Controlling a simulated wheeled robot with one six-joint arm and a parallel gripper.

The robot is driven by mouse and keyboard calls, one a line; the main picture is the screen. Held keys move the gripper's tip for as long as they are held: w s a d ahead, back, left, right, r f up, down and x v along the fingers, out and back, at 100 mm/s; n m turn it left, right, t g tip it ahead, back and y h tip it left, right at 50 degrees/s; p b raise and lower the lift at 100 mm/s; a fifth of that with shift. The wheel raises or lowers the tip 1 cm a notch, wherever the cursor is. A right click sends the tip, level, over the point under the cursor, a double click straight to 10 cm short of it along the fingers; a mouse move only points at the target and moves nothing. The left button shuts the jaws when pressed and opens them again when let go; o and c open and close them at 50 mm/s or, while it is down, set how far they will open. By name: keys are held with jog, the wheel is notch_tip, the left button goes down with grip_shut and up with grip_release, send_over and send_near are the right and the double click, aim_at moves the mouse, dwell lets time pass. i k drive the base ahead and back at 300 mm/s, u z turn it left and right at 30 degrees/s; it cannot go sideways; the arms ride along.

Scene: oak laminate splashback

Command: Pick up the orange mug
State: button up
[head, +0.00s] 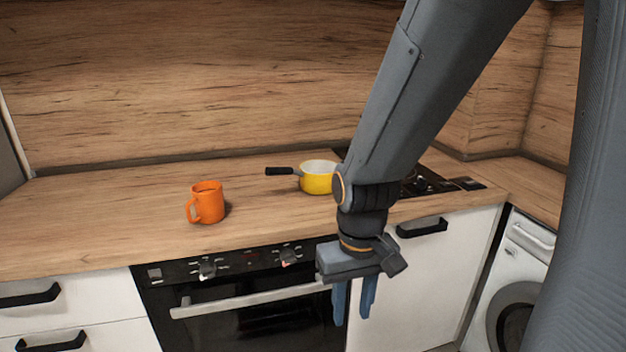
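The orange mug (207,203) stands upright on the wooden countertop, near its front edge and left of the picture's middle. Its handle points to the front left. My gripper (353,318) hangs fingers-down in front of the counter, to the right of the mug and lower than the countertop. Its two blue fingers are apart with a gap between them, and nothing shows between them. The mug is fully in view and apart from my gripper.
A yellow saucepan (317,182) with a black handle sits right of the mug, partly behind my arm. A black cooktop (425,184) lies farther right. An oven (250,305) with a protruding bar handle is below the counter. The countertop (95,215) left of the mug is clear.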

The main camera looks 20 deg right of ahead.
aim_at(207, 197)
jog(key=u, duration=1.2)
jog(key=k, duration=0.8)
jog(key=z, duration=1.05)
jog(key=i, duration=1)
